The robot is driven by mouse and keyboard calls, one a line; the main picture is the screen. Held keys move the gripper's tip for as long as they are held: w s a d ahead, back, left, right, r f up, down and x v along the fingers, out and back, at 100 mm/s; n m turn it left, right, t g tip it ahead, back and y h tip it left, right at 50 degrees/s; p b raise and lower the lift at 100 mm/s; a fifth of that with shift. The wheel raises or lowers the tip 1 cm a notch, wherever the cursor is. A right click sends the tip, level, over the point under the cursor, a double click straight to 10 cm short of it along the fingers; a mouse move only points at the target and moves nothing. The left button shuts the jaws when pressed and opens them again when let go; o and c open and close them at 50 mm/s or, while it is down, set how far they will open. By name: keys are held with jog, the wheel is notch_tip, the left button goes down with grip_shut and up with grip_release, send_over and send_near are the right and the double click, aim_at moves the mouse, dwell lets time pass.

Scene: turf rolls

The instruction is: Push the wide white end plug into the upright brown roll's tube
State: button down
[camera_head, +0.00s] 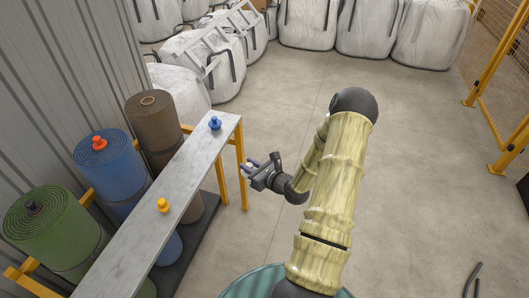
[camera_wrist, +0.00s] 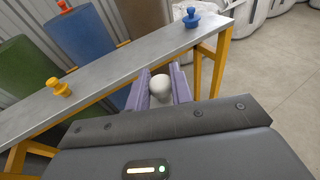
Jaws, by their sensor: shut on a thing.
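The white end plug (camera_wrist: 161,88) is held between the purple fingers of my gripper (camera_wrist: 160,84) in the wrist view, its rounded knob showing; its lower end is partly hidden. In the head view my gripper (camera_head: 248,167) is just right of the shelf's far end, apart from it, and the plug is too small to make out clearly. The brown roll (camera_head: 158,124) stands upright behind the shelf, by the corrugated wall, with its open tube (camera_head: 148,100) facing up. It also shows at the top of the wrist view (camera_wrist: 143,15).
A narrow grey shelf (camera_head: 135,246) on yellow legs stands between my gripper and the rolls. It carries a blue plug (camera_head: 215,122) and a yellow plug (camera_head: 163,204). Blue (camera_head: 110,165) and green (camera_head: 55,225) rolls have plugs on top.

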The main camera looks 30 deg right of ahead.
jog(key=s+a+f+m+h, duration=0.1)
jog(key=a+f, duration=0.5)
jog(key=a, duration=0.3)
jog(key=s+a+f+m+h, duration=0.1)
jog(key=s+a+f+h, duration=0.1)
jog(key=a+f, duration=0.4)
jog(key=a, duration=0.3)
jog(key=shift+s+t, duration=0.25)
jog(key=shift+t, duration=0.05)
jog(key=shift+d, duration=0.1)
